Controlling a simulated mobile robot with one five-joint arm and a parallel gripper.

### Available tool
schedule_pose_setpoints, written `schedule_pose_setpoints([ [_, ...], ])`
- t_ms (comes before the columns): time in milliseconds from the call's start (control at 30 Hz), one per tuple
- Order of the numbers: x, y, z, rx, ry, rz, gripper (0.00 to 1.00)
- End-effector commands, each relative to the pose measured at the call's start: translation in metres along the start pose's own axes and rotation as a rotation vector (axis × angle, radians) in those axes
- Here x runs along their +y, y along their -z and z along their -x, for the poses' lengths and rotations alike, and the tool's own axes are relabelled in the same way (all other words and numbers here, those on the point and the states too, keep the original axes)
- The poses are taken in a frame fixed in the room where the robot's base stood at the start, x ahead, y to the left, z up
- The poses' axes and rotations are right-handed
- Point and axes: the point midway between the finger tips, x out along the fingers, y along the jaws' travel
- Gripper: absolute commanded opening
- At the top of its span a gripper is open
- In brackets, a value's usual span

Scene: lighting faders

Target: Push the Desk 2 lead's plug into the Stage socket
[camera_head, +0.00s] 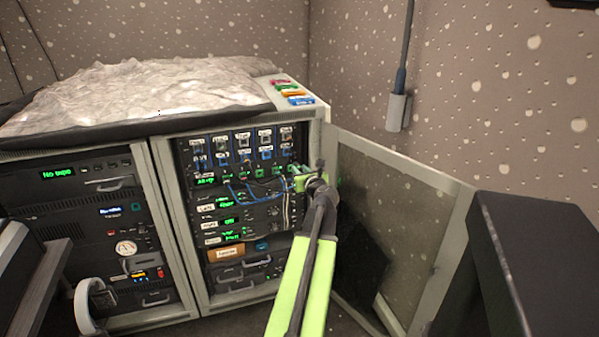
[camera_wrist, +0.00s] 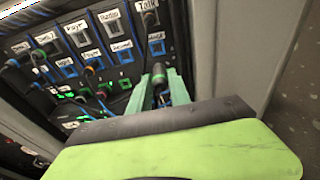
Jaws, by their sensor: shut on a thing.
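My gripper (camera_wrist: 163,92) is shut on a dark plug with a green band (camera_wrist: 158,74). I cannot read a Desk 2 mark on it. The Stage socket (camera_wrist: 157,48) is blue-framed, below its white label at the right end of the second row in the wrist view. The plug's end points towards that socket, just below it in the picture. They look apart, but I cannot tell the depth of the gap. In the head view my gripper (camera_head: 311,181) is at the right side of the patch panel (camera_head: 236,152). The held lead is mostly hidden.
A plug fills the Talk socket (camera_wrist: 149,17) above Stage. Several plugs and blue leads (camera_wrist: 98,100) crowd the panel's left and lower parts. The open cabinet door (camera_head: 405,220) stands close on the right. A black box (camera_head: 520,265) is at the front right.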

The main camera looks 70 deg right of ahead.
Motion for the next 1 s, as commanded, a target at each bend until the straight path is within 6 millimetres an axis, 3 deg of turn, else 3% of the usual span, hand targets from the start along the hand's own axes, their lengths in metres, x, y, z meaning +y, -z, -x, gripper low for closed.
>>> schedule_pose_setpoints([
  [467, 0.0, 0.0, -0.001, 0.0, 0.0, 0.0, 0.0],
  [1000, 0.0, -0.003, -0.018, 0.0, 0.0, 0.001, 0.0],
])
